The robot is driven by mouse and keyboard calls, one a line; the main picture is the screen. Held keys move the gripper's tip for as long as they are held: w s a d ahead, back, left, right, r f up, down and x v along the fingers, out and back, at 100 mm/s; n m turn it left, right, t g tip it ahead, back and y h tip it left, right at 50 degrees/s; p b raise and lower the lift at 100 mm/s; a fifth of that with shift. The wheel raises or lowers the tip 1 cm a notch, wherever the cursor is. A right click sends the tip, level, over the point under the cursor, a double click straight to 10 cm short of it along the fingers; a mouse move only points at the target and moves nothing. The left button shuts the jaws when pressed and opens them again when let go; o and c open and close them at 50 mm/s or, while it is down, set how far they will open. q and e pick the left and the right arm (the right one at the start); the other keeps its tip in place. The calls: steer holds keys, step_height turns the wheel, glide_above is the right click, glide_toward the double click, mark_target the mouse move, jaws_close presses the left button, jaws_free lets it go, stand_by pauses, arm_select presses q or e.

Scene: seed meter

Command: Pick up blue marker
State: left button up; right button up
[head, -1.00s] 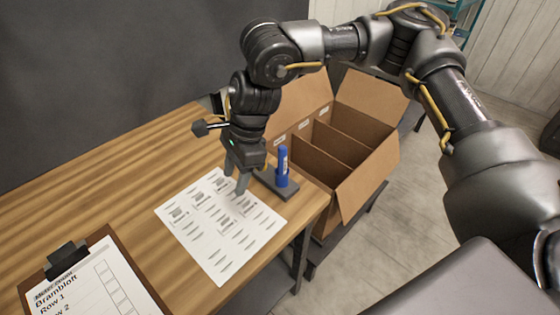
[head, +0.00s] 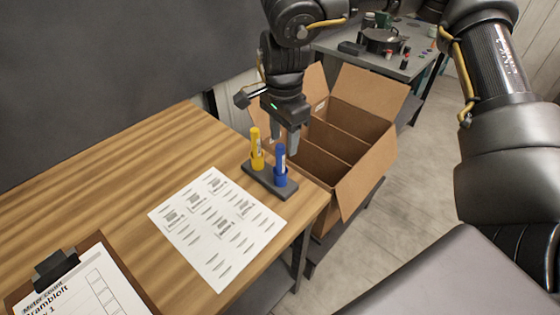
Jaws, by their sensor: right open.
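The blue marker (head: 280,166) stands upright in a dark grey holder (head: 258,184) near the right edge of the wooden table. A yellow marker (head: 257,150) stands upright in the same holder, to the left of the blue one. My right gripper (head: 284,148) is open, just behind the two markers as seen from the head. Its fingers point down and are partly hidden behind the blue marker. I cannot tell whether they touch it. My left gripper is not in view.
A printed sheet (head: 218,228) lies in front of the holder, and a clipboard (head: 88,285) lies at the lower left. A cardboard box with compartments (head: 362,150) stands open beyond the table's right edge. A grey table (head: 400,68) with several items stands farther back.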

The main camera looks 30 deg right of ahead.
mark_target(280, 155)
steer(key=shift+f, duration=0.2)
steer(key=shift+a+f, duration=0.15)
steer(key=shift+f, duration=0.1)
steer(key=f, duration=0.2)
steer(key=f+p, duration=0.1)
steer(key=shift+a+f, duration=0.25)
steer(key=shift+f, duration=0.55)
jaws_close()
